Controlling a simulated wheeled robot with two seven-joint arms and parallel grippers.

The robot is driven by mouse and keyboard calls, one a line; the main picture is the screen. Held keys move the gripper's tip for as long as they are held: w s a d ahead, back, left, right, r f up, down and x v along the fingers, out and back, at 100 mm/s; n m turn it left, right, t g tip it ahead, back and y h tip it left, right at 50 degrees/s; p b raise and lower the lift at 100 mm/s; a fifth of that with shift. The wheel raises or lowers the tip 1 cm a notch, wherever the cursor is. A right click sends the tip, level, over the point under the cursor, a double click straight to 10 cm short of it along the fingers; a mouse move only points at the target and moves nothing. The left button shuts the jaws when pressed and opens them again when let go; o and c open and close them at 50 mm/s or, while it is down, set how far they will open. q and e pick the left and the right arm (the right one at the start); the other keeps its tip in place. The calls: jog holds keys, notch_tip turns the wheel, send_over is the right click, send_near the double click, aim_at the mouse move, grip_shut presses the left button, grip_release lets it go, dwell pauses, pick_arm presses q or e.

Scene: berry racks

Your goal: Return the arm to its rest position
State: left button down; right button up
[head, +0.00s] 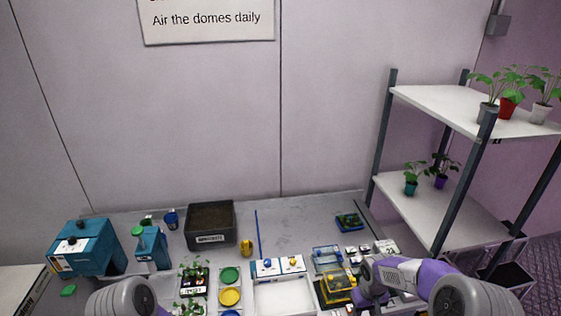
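My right arm comes in from the lower right and reaches left over the table's right part. Its purple gripper (368,297) is beside a yellow-framed clear box (338,287). The fingertips are too small and covered to show whether they are open or hold something, and I cannot tell if they touch the box. Only a grey and purple piece of my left arm shows at the bottom left edge. My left gripper is out of the picture.
The grey table (295,222) has a dark soil bin (211,247), a teal box (84,248), a teal bottle (151,250), a white tray (285,312) and a blue clear box (327,258). A shelf rack (445,208) with potted plants stands right. The back middle is mostly clear.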

jog(key=s+a+f+y+b, duration=0.2)
jog(key=a+f+b, duration=0.3)
jog(key=f, duration=0.7)
pick_arm(q)
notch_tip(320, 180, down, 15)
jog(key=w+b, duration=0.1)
jog(key=b, duration=0.8)
pick_arm(e)
jog(key=s+a+f+m+y, duration=0.1)
jog(key=s+a+f+m, duration=0.1)
jog(key=s+a+f, duration=0.3)
jog(key=s+a+f+m+y, duration=0.1)
jog(key=s+a+f, duration=0.4)
jog(key=s+f, duration=0.8)
jog(key=shift+f+m+y, duration=0.3)
jog(key=shift+f+m, duration=0.4)
jog(key=shift+m, duration=0.1)
